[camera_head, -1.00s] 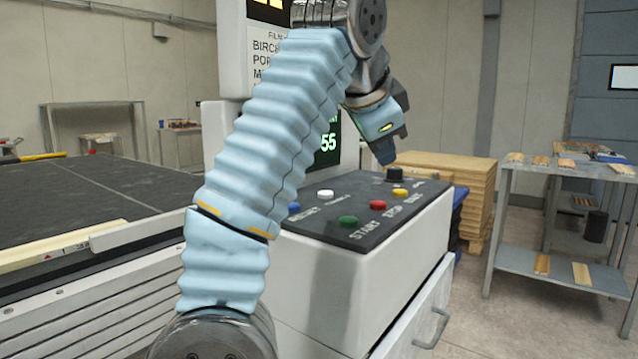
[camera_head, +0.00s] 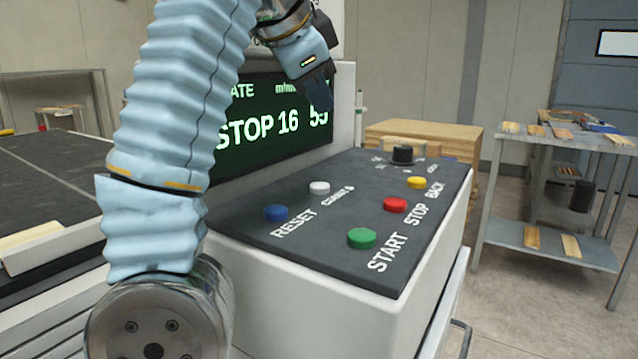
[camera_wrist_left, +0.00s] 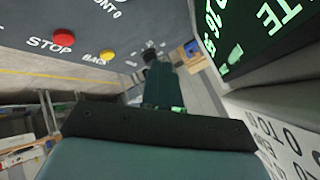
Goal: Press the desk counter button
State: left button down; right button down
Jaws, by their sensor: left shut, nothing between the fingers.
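The sloped dark control desk (camera_head: 290,232) carries a white button (camera_head: 319,187) with a label beside it that seems to read COUNT 0. A blue RESET button (camera_head: 276,213) sits to its left and nearer. A green START button (camera_head: 361,238), a red STOP button (camera_head: 395,204) and a yellow BACK button (camera_head: 416,183) form the right-hand row. My left gripper (camera_head: 319,94) is shut and empty, above the desk and in front of the screen, clear of the buttons. My right gripper is out of view.
The lit green-text screen (camera_head: 260,122) stands upright behind the desk. A metal table (camera_head: 560,150) with wood strips and a stack of boards (camera_head: 425,137) stand beyond, to the right.

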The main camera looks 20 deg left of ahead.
pick_arm(q)
jog(key=shift+a, duration=0.1)
jog(key=b, duration=0.1)
send_over(317, 187)
notch_tip(317, 187, down, 7)
jog(key=shift+f, duration=0.15)
jog(key=shift+f+b, duration=0.55)
jog(key=shift+f, duration=0.15)
dwell(1.6)
jog(key=shift+f+b, duration=0.3)
jog(key=shift+f, duration=0.1)
